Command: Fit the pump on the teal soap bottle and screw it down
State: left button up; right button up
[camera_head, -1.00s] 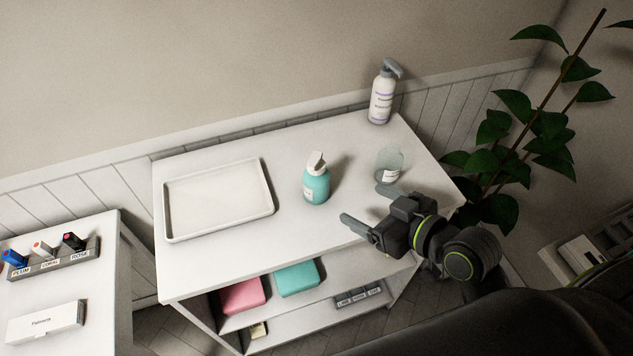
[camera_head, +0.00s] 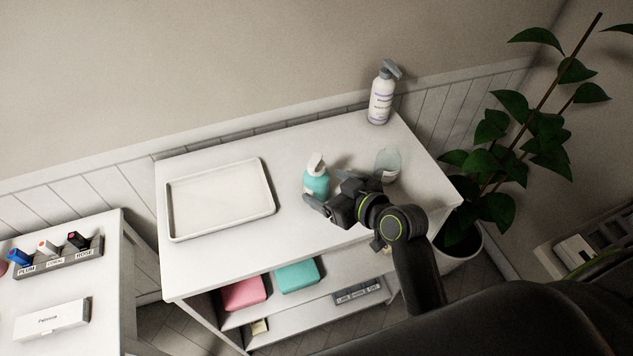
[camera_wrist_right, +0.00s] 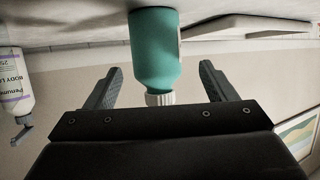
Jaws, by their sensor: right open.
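The teal soap bottle (camera_head: 317,184) stands upright on the white table, with a white pump (camera_head: 316,160) on its top. In the right wrist view, upside down, the teal bottle (camera_wrist_right: 155,48) shows a white ribbed collar (camera_wrist_right: 160,98) at its neck; the rest of the pump is hidden by the gripper body. I cannot tell how tightly the collar sits. My right gripper (camera_head: 322,186) is open, with one finger on either side of the bottle; in the right wrist view (camera_wrist_right: 160,68) there are gaps between fingers and bottle. My left gripper is out of view.
A clear bottle (camera_head: 388,164) stands close to the right of my gripper. A white lotion bottle (camera_head: 380,100) with a grey pump stands at the back corner. An empty white tray (camera_head: 222,228) lies to the left. A plant (camera_head: 500,160) stands right of the table.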

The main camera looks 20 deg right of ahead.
aim_at(317, 156)
jog(key=shift+w, duration=0.1)
jog(key=x, duration=0.2)
jog(key=p+x, duration=0.1)
jog(key=shift+w+f, duration=0.3)
jog(key=shift+f, duration=0.05)
jog(key=shift+w+a+f+p, duration=0.2)
jog(key=shift+w+f+p, duration=0.15)
jog(key=shift+w, duration=0.15)
jog(key=shift+c, duration=0.5)
jog(key=c, duration=1.1)
notch_tip(317, 156, up, 10)
jog(key=shift+r+b, duration=0.1)
jog(key=shift+b, duration=0.2)
